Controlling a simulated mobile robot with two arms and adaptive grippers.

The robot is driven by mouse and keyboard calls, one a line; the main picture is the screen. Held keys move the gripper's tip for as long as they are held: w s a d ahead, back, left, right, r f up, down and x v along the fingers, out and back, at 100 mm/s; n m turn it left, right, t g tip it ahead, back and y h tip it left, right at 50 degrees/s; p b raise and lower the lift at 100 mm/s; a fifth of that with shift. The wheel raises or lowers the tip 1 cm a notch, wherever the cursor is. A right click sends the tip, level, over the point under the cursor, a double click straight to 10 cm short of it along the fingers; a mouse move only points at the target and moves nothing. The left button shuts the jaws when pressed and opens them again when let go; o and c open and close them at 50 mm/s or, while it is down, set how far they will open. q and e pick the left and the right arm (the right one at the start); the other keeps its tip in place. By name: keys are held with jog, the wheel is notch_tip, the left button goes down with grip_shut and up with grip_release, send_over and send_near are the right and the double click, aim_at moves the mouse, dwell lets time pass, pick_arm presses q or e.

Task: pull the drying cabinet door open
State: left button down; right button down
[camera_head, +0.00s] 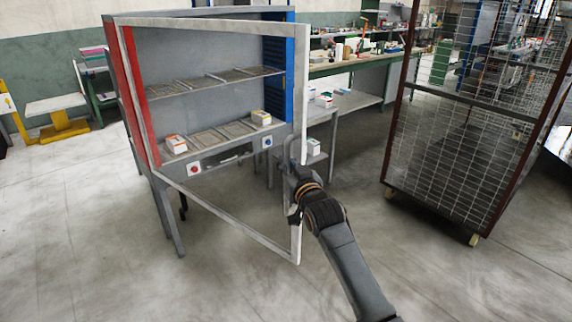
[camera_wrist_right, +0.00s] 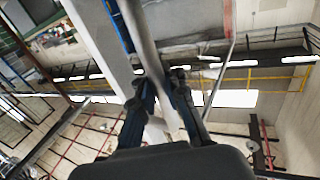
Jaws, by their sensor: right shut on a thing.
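The drying cabinet (camera_head: 205,45) stands left of centre, with a red left side and a blue right side. Its door is a pale frame (camera_head: 299,90) with a see-through middle, hinged at the left. The door stands swung out from the cabinet front, with its free edge towards me. My right gripper (camera_head: 294,170) is shut on the upright door handle (camera_head: 291,147) at that free edge. In the right wrist view the fingers (camera_wrist_right: 162,88) close around the pale handle bar (camera_wrist_right: 147,45). The fingertips are partly hidden in the head view. My left gripper is not in view.
Shelves inside the cabinet hold trays and small boxes (camera_head: 176,144). A tall wire cage trolley (camera_head: 450,150) stands at the right. A workbench (camera_head: 372,72) with a low shelf is behind. The floor in front and at the left is clear.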

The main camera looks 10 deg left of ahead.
jog(key=shift+w+d+f, duration=0.15)
jog(key=shift+d+f, duration=0.1)
jog(key=shift+d, duration=0.05)
jog(key=c, duration=1.5)
grip_release()
jog(key=shift+d, duration=0.1)
jog(key=shift+o, duration=0.8)
jog(key=shift+s+d+r, duration=0.2)
jog(key=shift+d+r, duration=0.05)
jog(key=v, duration=1.2)
jog(key=shift+a, duration=0.1)
